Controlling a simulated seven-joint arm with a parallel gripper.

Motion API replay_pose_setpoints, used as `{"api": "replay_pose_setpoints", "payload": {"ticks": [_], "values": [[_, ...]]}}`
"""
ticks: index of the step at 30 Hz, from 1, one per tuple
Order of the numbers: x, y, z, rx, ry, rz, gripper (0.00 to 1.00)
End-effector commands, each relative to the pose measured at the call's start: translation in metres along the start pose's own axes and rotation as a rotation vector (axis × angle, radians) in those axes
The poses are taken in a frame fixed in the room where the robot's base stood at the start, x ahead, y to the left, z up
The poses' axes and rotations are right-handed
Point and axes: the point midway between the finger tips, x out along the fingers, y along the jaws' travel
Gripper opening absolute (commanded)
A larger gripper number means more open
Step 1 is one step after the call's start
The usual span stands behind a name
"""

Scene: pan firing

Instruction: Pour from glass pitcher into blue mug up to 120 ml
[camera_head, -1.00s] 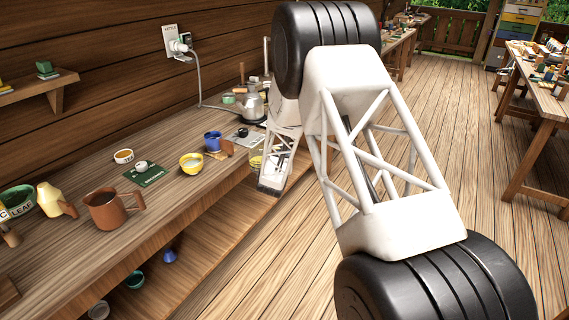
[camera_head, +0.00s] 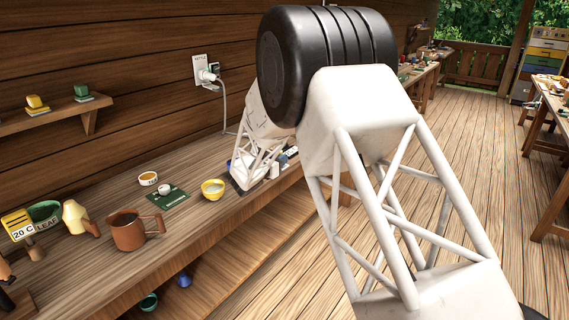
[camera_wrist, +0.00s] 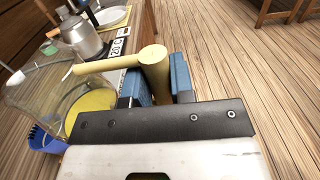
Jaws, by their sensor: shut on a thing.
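In the wrist view my gripper (camera_wrist: 157,84) is shut on the pale wooden handle (camera_wrist: 155,62) of the glass pitcher (camera_wrist: 35,88). The pitcher is clear glass with yellow liquid in its part nearest the handle. The blue mug (camera_wrist: 42,141) shows below and partly behind the glass at the lower left. I cannot tell the exact tilt, and no stream of liquid is visible. The mug's inside and fill level are hidden. In the head view my arm covers the pitcher, the gripper's fingers and nearly all of the mug.
A metal kettle (camera_wrist: 80,35) and a white plate (camera_wrist: 108,17) stand beyond the pitcher. On the bench are a yellow bowl (camera_head: 213,189), a small white-and-orange dish (camera_head: 148,179), a green card (camera_head: 168,200) and a brown mug (camera_head: 127,232). The bench's front edge is close to my gripper.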

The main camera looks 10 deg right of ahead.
Motion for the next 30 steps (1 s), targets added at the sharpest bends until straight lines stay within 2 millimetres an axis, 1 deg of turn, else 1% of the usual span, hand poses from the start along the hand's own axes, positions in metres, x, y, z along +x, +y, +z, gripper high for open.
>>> {"api": "replay_pose_setpoints", "payload": {"ticks": [17,23,30], "values": [[-0.001,0.002,0.004,-0.011,-0.001,-0.003,0.00],[0.000,0.005,0.010,-0.055,-0.001,-0.003,0.00],[0.000,0.013,0.022,-0.146,-0.001,-0.002,0.00]]}}
